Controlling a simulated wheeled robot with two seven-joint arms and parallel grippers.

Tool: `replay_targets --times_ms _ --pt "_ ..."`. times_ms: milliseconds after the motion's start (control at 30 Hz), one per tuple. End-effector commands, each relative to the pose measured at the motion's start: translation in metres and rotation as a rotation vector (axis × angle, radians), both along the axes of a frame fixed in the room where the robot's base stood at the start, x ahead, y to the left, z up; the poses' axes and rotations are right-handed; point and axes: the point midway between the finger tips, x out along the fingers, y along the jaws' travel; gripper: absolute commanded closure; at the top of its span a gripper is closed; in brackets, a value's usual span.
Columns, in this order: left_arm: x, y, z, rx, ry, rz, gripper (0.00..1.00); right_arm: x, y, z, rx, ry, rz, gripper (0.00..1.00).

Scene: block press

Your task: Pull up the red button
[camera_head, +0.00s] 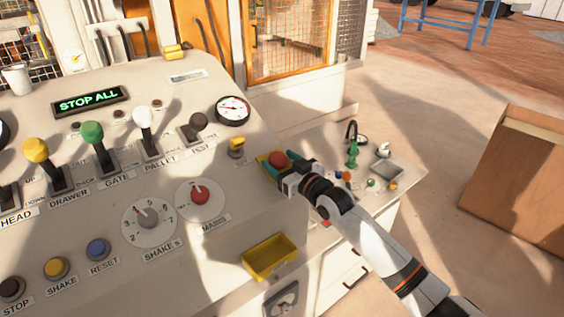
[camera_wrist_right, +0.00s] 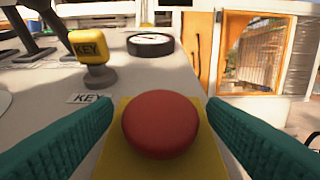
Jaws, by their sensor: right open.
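The red button (camera_head: 278,159) is a round mushroom head on a yellow base (camera_head: 263,157) at the right end of the control panel. In the right wrist view the red button (camera_wrist_right: 160,124) fills the lower middle, on its yellow base (camera_wrist_right: 112,168). My right gripper (camera_head: 281,164) is open, with one green finger on each side of the button. The same right gripper (camera_wrist_right: 160,125) shows gaps between both fingers and the red head in the wrist view. Whether the button is up or down I cannot tell. My left gripper is not in view.
A yellow key switch (camera_head: 237,147) stands just left of the button, and a round gauge (camera_head: 233,110) is behind it. A red MAINS dial (camera_head: 200,199) and a yellow bin (camera_head: 270,257) lie nearer. A side counter (camera_head: 400,190) with small items is to the right.

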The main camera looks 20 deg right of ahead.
Motion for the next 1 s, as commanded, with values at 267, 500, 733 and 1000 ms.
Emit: replay_targets --times_ms 267,500,733,1000 --pt "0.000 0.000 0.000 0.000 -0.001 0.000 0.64 0.000 0.000 0.000 0.000 0.000 0.000 0.76" --pt "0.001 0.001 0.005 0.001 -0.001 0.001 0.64 0.000 -0.001 0.007 -0.001 -0.001 0.000 0.95" --pt "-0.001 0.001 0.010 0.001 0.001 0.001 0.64 0.000 -0.001 0.017 0.002 -0.005 -0.001 0.95" --pt "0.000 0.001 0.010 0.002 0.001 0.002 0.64 0.000 0.000 0.017 0.002 -0.005 0.000 0.33"
